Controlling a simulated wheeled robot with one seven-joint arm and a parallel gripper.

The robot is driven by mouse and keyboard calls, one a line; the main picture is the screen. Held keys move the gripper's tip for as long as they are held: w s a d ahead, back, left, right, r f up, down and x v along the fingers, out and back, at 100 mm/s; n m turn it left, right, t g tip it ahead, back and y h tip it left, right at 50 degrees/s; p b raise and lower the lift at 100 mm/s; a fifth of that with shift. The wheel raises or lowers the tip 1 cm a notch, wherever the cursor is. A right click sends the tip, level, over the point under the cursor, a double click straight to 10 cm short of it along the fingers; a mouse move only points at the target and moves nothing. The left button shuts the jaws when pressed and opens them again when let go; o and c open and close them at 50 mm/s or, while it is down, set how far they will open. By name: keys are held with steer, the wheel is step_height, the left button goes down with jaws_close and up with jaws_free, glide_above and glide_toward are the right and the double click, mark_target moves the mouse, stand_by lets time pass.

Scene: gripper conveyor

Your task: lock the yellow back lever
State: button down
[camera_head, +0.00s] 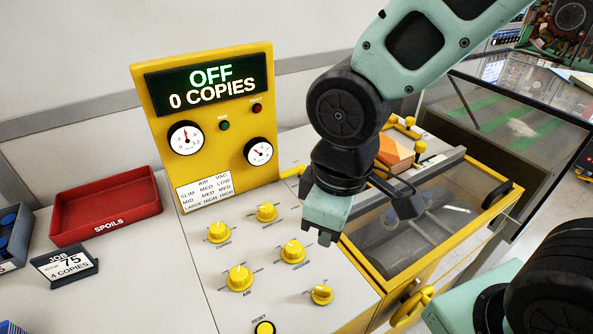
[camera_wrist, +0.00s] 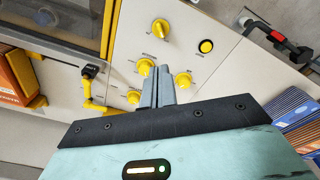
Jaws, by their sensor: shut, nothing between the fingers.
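The yellow back lever (camera_wrist: 92,104) shows in the wrist view at the left, at the panel's edge beside the glass-topped bay. It is a bent yellow bar, and a black knob (camera_wrist: 90,71) stands at its upper end. In the head view, a short yellow piece that looks like part of this lever (camera_head: 291,172) shows just left of my wrist; the rest is hidden behind my arm. My gripper (camera_head: 322,236) is shut and empty, pointing down over the knob panel. Its fingertips in the wrist view (camera_wrist: 157,73) are right of the lever, apart from it.
Several yellow dials (camera_head: 292,251) stand on the panel below my gripper. The yellow display board (camera_head: 220,135) reads OFF, 0 COPIES. The glass-topped bay (camera_head: 415,235) and an orange box (camera_head: 395,152) lie right. A red SPOILS tray (camera_head: 105,207) sits left.

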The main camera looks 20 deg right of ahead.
mark_target(297, 173)
steer(key=w+d+f+n+t+y+p, duration=0.1)
steer(key=w+d+f+n, duration=0.1)
steer(key=w, duration=0.5)
steer(key=w+d+f+n+t+y+p, duration=0.1)
steer(key=w+d+f+n+y, duration=0.1)
steer(key=w+d+n, duration=0.2)
steer(key=w+d+f+n+t+y, duration=0.1)
steer(key=w+d+f+n, duration=0.1)
steer(key=w, duration=0.8)
steer(key=shift+w+d+f+n+t+y+p, duration=0.1)
steer(key=shift+d+n+t+y+p, duration=0.15)
steer(key=shift+d, duration=0.45)
steer(key=shift+d+f+n+t+y+p, duration=0.15)
steer(key=shift+d+n, duration=0.1)
steer(key=shift+d, duration=0.4)
steer(key=shift+w+d+r+n, duration=0.15)
steer(key=shift+w+d+n, duration=0.1)
steer(key=shift+w+n, duration=0.1)
steer(key=b+x, duration=0.1)
steer(key=x, duration=0.9)
steer(key=shift+a, duration=0.25)
steer(key=w, duration=0.1)
steer(key=p, duration=0.1)
steer(key=w, duration=0.1)
steer(key=shift+w+a+r, duration=0.1)
steer(key=shift+w+r, duration=0.15)
steer(key=shift+w, duration=0.1)
steer(key=shift+w+a+f+p, duration=0.2)
steer(key=shift+w+p, duration=0.15)
steer(key=shift+w, duration=0.3)
